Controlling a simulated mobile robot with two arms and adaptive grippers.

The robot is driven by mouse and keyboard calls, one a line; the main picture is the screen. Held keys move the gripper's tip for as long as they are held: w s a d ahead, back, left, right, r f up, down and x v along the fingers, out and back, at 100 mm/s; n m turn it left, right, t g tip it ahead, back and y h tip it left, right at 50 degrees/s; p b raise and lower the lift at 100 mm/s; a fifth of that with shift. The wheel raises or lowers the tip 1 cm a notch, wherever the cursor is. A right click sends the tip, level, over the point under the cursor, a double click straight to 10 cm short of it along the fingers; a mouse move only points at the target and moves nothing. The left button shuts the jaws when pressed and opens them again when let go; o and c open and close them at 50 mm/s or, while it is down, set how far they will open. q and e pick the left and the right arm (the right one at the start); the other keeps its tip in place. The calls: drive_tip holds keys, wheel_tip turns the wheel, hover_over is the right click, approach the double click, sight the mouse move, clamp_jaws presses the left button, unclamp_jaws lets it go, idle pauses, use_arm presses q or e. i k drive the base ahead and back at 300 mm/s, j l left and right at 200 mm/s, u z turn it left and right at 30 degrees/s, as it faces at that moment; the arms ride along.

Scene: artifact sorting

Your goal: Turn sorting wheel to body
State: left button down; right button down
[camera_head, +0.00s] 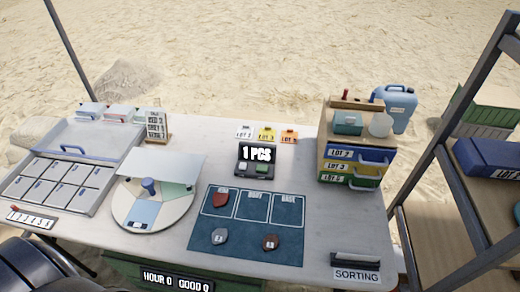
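The sorting wheel (180,214) is a round pale disc on the left half of the table. It has white, light blue and green sectors and an upright blue knob (150,187) near its middle. A pale flat panel (165,162) covers its far part, so the labels there are hidden. Neither of my grippers shows in the head view.
A blue mat (245,255) right of the wheel has columns, one marked BODY, and holds a red shard (221,200), a grey shard (219,236) and a brown shard (270,242). A compartment tray (113,140) stands left, a display (257,155) behind the mat, a drawer box (350,152) right.

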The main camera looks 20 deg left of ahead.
sight(146, 206)
drive_tip(key=u, duration=1.75)
drive_tip(key=i+j, duration=0.2)
drive_tip(key=j, duration=0.15)
drive_tip(key=i+j+z, duration=0.15)
drive_tip(key=j, duration=0.2)
